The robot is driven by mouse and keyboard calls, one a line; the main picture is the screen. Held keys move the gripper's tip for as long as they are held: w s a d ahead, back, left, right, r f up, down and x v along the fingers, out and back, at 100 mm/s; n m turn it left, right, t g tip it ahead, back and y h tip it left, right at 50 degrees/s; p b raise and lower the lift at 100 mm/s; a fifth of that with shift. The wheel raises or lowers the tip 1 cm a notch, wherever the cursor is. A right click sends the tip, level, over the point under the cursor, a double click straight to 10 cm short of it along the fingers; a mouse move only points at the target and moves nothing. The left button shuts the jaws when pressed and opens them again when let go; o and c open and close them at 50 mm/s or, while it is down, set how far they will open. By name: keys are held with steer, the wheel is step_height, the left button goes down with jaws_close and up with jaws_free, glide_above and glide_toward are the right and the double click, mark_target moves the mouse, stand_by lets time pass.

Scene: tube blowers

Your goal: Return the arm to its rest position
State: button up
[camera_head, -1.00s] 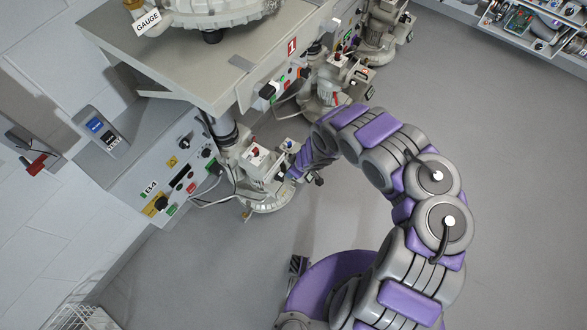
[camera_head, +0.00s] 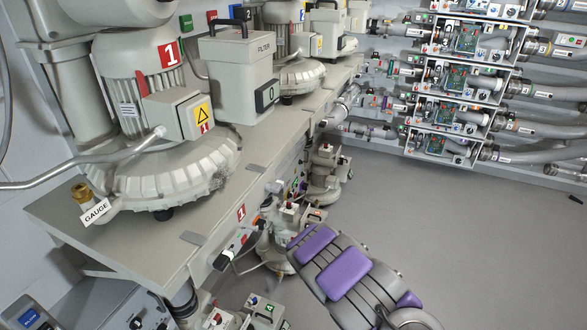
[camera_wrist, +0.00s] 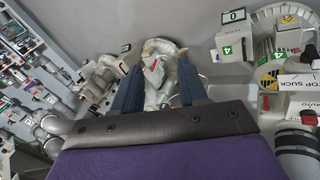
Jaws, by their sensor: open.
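My gripper (camera_wrist: 160,67) shows in the wrist view as two dark blue fingers set apart, with nothing held between them. Behind the fingers is a pale round-based machine unit (camera_wrist: 163,80) with a red part on top. I cannot tell the gap between the fingers and that unit. In the head view my grey and purple arm (camera_head: 345,272) enters from the bottom right and reaches up and left towards the units below the bench. My gripper cannot be made out in the head view.
A bench (camera_head: 150,240) along the left carries a large blower (camera_head: 165,170) marked 1 and a filter box (camera_head: 240,75). Small valve units (camera_head: 322,175) stand below its edge. A rack with circuit boards (camera_head: 455,90) stands at the back right. The grey floor (camera_head: 480,230) is open.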

steer(key=d+r+m+h, duration=0.4)
steer(key=d+r, duration=0.9)
steer(key=r, duration=0.4)
steer(key=s+d+r+m+g+h, duration=0.25)
steer(key=s+d+r+m, duration=0.35)
steer(key=s+r, duration=0.75)
steer(key=s+a+r+m+g+y, duration=0.1)
steer(key=s+r+y, duration=0.15)
steer(key=s, duration=0.45)
steer(key=s+a+r+m+g+y, duration=0.1)
steer(key=s+r+g, duration=0.15)
steer(key=s, duration=0.45)
steer(key=s+a+r+y, duration=0.1)
steer(key=s+a+y, duration=0.1)
steer(key=s+a, duration=0.4)
steer(key=s+a+r+n+g+y, duration=0.1)
steer(key=s+a+y, duration=0.2)
steer(key=s+a, duration=0.4)
steer(key=s, duration=0.5)
steer(key=shift+s+n, duration=0.2)
steer(key=shift+n, duration=0.1)
